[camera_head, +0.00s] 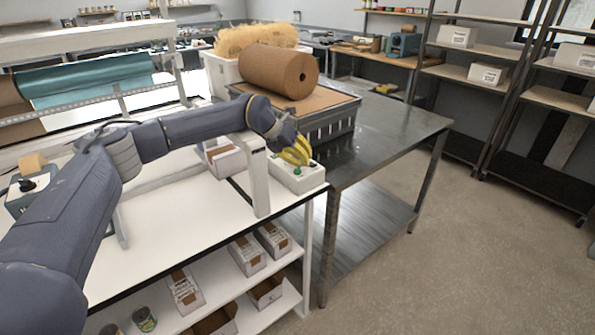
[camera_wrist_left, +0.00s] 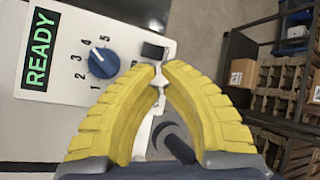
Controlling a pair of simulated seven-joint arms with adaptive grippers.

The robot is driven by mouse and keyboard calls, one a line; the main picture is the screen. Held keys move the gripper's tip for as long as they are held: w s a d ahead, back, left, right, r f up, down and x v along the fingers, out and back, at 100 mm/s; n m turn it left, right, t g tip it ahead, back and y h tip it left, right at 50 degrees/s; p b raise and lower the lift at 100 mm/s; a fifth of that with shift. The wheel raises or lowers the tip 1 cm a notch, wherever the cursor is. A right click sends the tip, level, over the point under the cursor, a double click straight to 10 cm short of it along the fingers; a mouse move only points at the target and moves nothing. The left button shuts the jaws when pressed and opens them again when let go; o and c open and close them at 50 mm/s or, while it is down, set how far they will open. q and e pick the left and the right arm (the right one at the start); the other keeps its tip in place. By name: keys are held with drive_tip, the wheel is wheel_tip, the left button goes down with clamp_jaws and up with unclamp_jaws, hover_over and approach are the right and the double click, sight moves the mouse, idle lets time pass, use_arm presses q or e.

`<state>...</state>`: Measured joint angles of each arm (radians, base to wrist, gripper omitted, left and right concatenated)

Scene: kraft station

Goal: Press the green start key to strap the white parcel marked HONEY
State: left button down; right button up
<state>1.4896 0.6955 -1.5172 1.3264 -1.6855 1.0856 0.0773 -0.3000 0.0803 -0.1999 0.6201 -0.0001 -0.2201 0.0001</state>
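My left gripper (camera_head: 297,152), with yellow fingers, is over the white control box (camera_head: 290,183) at the table corner. In the left wrist view its fingertips (camera_wrist_left: 162,68) come together, with nothing clearly held. The green start key (camera_head: 297,171) shows on the box just below the fingers; I cannot tell whether they touch it. In the wrist view the box (camera_wrist_left: 75,50) has a lit READY display (camera_wrist_left: 39,49), a blue numbered knob (camera_wrist_left: 103,62) and a black switch (camera_wrist_left: 153,51). A white parcel (camera_head: 226,161) sits behind the strapping arch (camera_head: 258,178), partly hidden; its marking is unreadable. My right gripper is not in view.
A steel table (camera_head: 390,125) with a grey crate (camera_head: 330,125) and brown paper roll (camera_head: 280,72) stands beside the white bench (camera_head: 190,220). Boxes (camera_head: 247,255) lie on the shelf below. The floor at right is clear.

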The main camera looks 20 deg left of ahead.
use_arm(q)
drive_tip(key=shift+s+d+f, duration=0.1)
drive_tip(key=shift+s+f, duration=0.2)
drive_tip(key=shift+f, duration=0.2)
drive_tip(key=shift+s+d+f, duration=0.1)
drive_tip(key=shift+s+f, duration=0.2)
drive_tip(key=shift+f, duration=0.2)
drive_tip(key=shift+a+r, duration=0.1)
drive_tip(key=shift+w+a+r, duration=0.1)
drive_tip(key=shift+r, duration=0.65)
drive_tip(key=shift+w+a+r, duration=0.1)
drive_tip(key=shift+r, duration=1.85)
